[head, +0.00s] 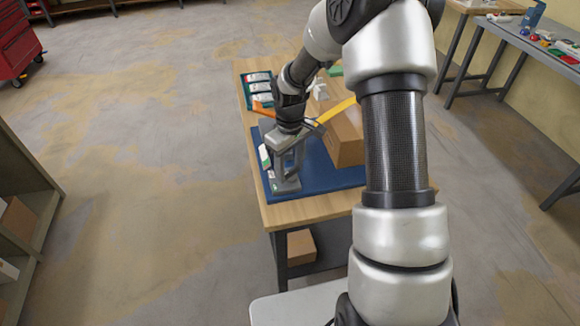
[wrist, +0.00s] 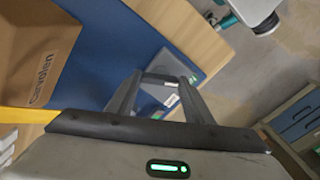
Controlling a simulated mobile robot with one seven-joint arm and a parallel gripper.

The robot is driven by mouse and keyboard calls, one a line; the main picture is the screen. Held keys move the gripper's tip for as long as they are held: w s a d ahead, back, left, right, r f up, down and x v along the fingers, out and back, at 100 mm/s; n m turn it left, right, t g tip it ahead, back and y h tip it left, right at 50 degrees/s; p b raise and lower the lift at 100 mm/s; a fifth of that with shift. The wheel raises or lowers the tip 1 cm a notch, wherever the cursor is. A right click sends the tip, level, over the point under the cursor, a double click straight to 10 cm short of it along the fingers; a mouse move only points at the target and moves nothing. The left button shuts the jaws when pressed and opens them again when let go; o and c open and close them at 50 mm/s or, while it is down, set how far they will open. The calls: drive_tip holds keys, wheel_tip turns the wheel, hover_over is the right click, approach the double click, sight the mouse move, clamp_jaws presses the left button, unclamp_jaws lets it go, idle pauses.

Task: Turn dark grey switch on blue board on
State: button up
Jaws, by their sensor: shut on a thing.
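The blue board (head: 325,177) lies flat on the wooden table; it also shows in the wrist view (wrist: 95,50). A dark grey switch box (head: 287,186) sits at its near left edge, and its grey body shows between and beyond my fingers in the wrist view (wrist: 190,66). My gripper (head: 288,172) points down at this box, with its fingertips (wrist: 160,80) at the box's top. The fingers are shut on part of the dark grey switch. The contact point and the switch's position are too small and covered to tell.
A cardboard box (head: 346,143) stands on the board to the right of my gripper. A yellow strip (head: 336,110) and an orange piece (head: 263,109) lie near it. A teal board (head: 247,88) with several labelled units is farther back. Floor left of the table is clear.

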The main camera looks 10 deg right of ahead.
drive_tip(key=o, duration=1.1)
drive_tip(key=shift+c, duration=0.2)
wheel_tip(320, 180, up, 18)
drive_tip(key=p, duration=0.1)
drive_tip(key=shift+f, duration=0.25)
wheel_tip(320, 180, up, 7)
drive_tip(key=m+t+p, duration=0.1)
drive_tip(key=p, duration=0.1)
hover_over(290, 171)
drive_tip(key=s, duration=0.4)
drive_tip(key=s+r+m+t+p, duration=0.2)
drive_tip(key=s+r, duration=0.4)
drive_tip(key=s, duration=0.4)
drive_tip(key=s+r+m+t+p, duration=0.2)
drive_tip(key=s+r, duration=0.4)
drive_tip(key=s, duration=0.4)
drive_tip(key=shift+s+a+m+t+p, duration=0.35)
drive_tip(key=shift+m+p, duration=0.25)
drive_tip(key=shift+p, duration=0.1)
